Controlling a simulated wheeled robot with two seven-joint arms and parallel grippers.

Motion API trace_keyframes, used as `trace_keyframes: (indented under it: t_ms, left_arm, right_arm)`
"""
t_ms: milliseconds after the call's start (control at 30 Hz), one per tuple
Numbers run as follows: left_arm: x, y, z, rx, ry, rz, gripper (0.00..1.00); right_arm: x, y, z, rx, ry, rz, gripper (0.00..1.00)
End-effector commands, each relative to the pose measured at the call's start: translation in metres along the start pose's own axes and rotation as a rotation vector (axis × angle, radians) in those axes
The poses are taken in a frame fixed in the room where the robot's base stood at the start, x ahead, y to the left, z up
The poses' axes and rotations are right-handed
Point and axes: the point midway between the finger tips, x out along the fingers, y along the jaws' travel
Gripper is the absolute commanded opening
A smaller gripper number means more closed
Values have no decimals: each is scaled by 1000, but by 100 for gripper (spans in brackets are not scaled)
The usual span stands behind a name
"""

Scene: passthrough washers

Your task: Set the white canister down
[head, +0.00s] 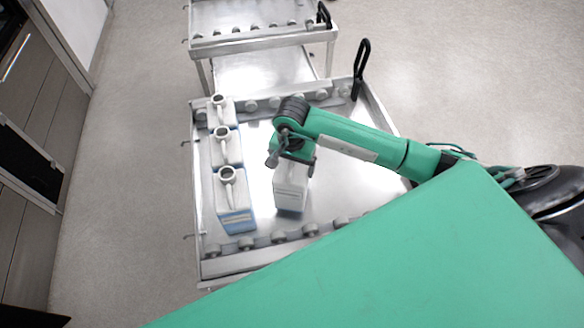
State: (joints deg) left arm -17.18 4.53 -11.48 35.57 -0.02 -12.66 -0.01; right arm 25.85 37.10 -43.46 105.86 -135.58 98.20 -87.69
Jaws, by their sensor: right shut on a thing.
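The white canister (291,193) is in my right gripper (292,165), over the middle of the metal cart top (335,195). The gripper covers the canister's upper part and is shut on it. The canister looks upright; I cannot tell whether its base touches the cart surface. Three similar white and blue canisters (235,205) stand in a row on the left side of the cart, a small gap away from the held one. My left gripper does not show.
Rows of grey rollers (278,237) line the cart's near and far edges. A black handle (361,68) rises at its far right corner. A second metal cart (260,40) stands behind. The cart top is bare right of the held canister. Dark cabinets (40,110) are at left.

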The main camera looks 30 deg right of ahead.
Motion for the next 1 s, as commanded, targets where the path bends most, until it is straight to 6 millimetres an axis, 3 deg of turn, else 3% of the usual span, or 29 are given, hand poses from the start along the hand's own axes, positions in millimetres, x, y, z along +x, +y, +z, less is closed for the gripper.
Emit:
trace_keyframes:
  t_ms: [200, 567, 600, 633, 1000]
  left_arm:
    - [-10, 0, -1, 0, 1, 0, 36]
    - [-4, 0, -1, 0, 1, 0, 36]
    - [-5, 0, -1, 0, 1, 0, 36]
    - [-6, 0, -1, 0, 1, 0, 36]
    - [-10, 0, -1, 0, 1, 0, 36]
  right_arm:
    - [28, 0, 1, 0, -2, 0, 41]
    - [34, 0, 0, -1, 1, -1, 41]
    - [33, 0, 0, 0, 0, 0, 94]
    - [33, 0, 0, 0, 0, 0, 100]
    - [27, 0, 1, -1, -1, 0, 100]
